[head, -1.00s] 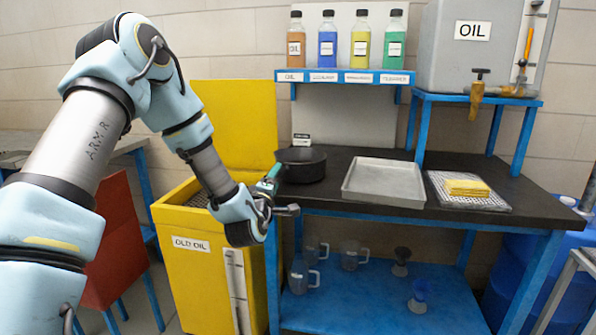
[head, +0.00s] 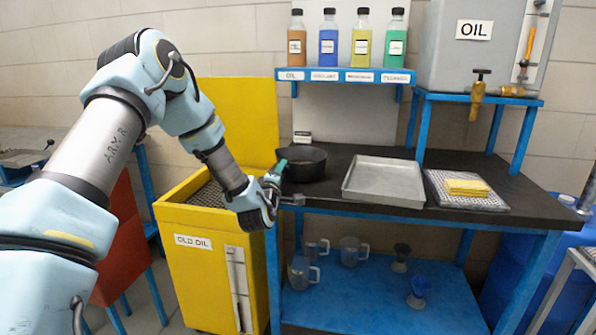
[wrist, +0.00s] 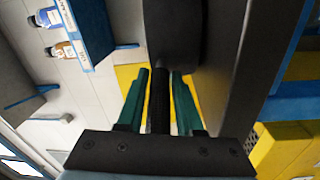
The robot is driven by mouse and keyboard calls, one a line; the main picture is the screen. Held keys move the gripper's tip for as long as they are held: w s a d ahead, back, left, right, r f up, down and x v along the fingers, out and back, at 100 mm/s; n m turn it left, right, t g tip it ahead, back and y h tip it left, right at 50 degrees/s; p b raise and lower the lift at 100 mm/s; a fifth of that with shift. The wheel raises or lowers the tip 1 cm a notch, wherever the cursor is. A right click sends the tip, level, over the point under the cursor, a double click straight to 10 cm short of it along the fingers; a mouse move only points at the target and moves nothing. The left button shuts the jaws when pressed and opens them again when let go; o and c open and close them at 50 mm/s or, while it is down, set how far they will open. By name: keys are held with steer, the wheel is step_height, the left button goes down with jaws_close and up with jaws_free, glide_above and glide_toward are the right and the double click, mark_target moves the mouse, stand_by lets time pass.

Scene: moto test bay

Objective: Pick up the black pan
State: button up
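The black pan (head: 305,165) sits on the dark bench top at its left end, beside the yellow bin. In the wrist view the pan's dark body (wrist: 172,35) is at the top, and its ribbed handle (wrist: 159,100) runs down between my fingers. My gripper (head: 279,171) is at the pan's left side, at bench height. In the wrist view my gripper (wrist: 161,72) has its two green fingers on either side of the handle, with narrow gaps showing, so it looks open. The handle is mostly hidden in the head view.
A shelf with bottles (head: 345,76) hangs above the bench.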

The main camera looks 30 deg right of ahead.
jaws_close()
stand_by(0.9)
